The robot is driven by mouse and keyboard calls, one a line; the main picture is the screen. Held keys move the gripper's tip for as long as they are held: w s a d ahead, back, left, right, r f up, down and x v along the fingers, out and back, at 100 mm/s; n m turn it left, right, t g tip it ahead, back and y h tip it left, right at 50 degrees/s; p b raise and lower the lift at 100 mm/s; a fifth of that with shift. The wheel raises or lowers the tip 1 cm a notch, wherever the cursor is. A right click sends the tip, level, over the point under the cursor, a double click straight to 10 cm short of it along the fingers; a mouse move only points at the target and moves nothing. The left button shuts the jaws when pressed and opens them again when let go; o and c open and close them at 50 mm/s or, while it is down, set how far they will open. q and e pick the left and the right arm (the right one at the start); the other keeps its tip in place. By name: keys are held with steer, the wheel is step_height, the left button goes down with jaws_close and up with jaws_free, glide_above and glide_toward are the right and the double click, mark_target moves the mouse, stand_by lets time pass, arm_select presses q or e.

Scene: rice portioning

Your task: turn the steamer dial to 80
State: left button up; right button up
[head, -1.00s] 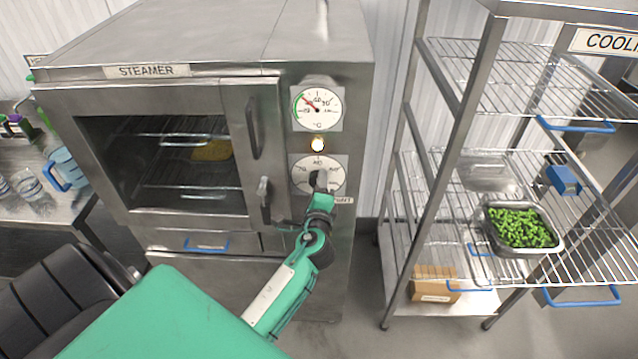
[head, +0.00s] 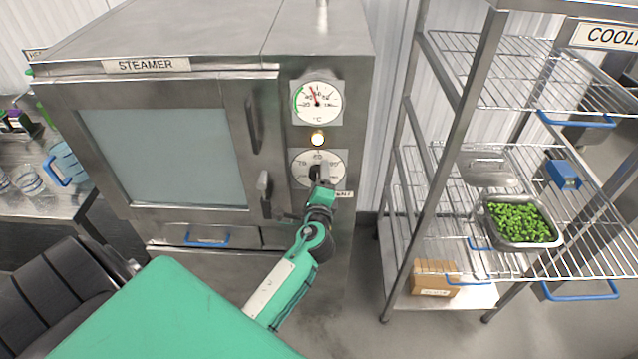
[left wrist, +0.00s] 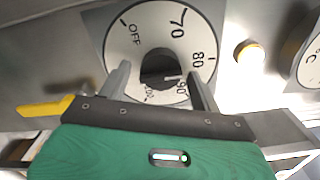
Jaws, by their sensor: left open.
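The steamer dial (head: 301,170) is a white round plate with a dark knob, low on the steamer's control panel. In the left wrist view the dial (left wrist: 128,38) shows OFF, 70, 80, 90 and part of 100. The dark knob (left wrist: 157,66) has a pale mark on the side of 80 and 90; its exact setting is hard to tell. My left gripper (head: 319,181) is at the dial. In the left wrist view its open fingers (left wrist: 157,74) stand on either side of the knob, with gaps visible. My right gripper is not in view.
The steamer door window (head: 160,155) is shut and clouded. A thermometer gauge (head: 318,103) and a lit lamp (head: 318,139) sit above the dial. The door handle (head: 265,190) is close left of my gripper. A wire rack (head: 455,130) stands to the right.

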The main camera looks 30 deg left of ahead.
arm_select(q)
steer(key=b+v, duration=0.5)
steer(key=v, duration=0.8)
steer(key=shift+s, duration=0.35)
steer(key=shift+d, duration=0.15)
steer(key=d+f+g+h, duration=0.2)
steer(key=d+f+h, duration=0.1)
steer(key=f, duration=0.9)
steer(key=d+f+g+h, duration=0.1)
steer(key=d+f+h, duration=0.1)
steer(key=f, duration=1)
steer(key=s+d+f+n+g+h, duration=0.1)
steer(key=s+f+n+g, duration=0.15)
steer(key=f, duration=0.65)
steer(key=s+d+f+n+g+h, duration=0.15)
steer(key=s+f, duration=0.25)
steer(key=f, duration=0.5)
steer(key=s+a+f+n+g+h, duration=0.1)
steer(key=s+f+n+g+h, duration=0.15)
steer(key=s+f, duration=1.1)
steer(key=s+a+f+n+g, duration=0.2)
steer(key=s+f+n, duration=0.1)
steer(key=s, duration=0.6)
steer(key=s+a+f+n+g, duration=0.2)
steer(key=s+f, duration=0.4)
steer(key=s, duration=0.4)
steer(key=shift+s+f+n+g, duration=0.2)
steer(key=shift+n+g, duration=0.15)
steer(key=shift+n, duration=0.4)
